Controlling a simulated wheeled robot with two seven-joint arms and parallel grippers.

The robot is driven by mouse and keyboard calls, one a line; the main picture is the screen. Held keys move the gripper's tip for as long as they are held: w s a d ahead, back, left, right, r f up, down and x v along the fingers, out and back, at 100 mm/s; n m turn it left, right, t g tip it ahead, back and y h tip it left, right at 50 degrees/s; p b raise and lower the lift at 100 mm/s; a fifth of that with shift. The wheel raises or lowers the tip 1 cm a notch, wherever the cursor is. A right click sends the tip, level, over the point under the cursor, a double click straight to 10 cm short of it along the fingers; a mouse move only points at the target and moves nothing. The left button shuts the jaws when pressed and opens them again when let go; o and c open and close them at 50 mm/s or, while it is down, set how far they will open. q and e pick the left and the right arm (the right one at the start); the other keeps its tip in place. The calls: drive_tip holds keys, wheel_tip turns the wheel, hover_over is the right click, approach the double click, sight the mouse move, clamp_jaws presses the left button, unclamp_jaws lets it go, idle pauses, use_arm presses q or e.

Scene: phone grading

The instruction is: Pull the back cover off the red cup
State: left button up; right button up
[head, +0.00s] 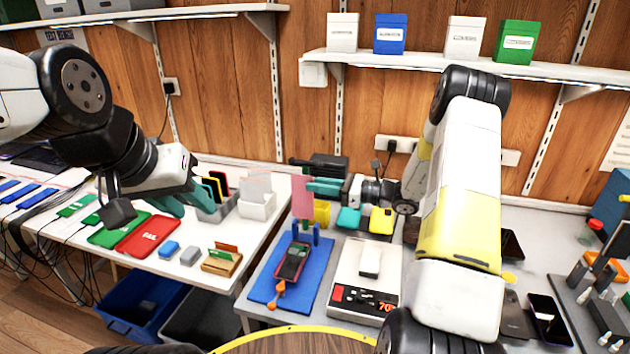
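A thin pink panel (303,198), which looks like the back cover, stands upright above the blue mat. My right gripper (312,187) reaches in from the right, and its teal fingers appear shut on the panel's right side. A small orange-red piece (280,290), perhaps the red cup, is at the mat's front. It is clearly apart from the panel. A dark phone with a red rim (293,260) lies on the mat behind that piece. My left gripper (190,208) hangs over the left table, empty, its teal fingers looking spread.
The blue mat (322,283) bears blue posts (316,234) just below the panel. A white scale-like device (365,265) stands to its right. Red (148,236) and green trays lie near my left gripper. Phones and a tool rack occupy the right bench.

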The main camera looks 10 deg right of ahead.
clamp_jaws()
drive_tip(key=shift+s, duration=0.15)
drive_tip(key=shift+r, duration=0.1)
idle(0.4)
drive_tip(key=shift+s+a+r, duration=0.2)
drive_tip(key=shift+s+r, duration=0.25)
drive_tip(key=shift+r, duration=0.2)
drive_tip(key=shift+s+a+r, duration=0.2)
drive_tip(key=shift+s+r, duration=0.3)
drive_tip(key=shift+r, duration=0.15)
drive_tip(key=shift+s+a+r, duration=0.2)
drive_tip(key=shift+s+r, duration=0.25)
drive_tip(key=shift+r, duration=0.2)
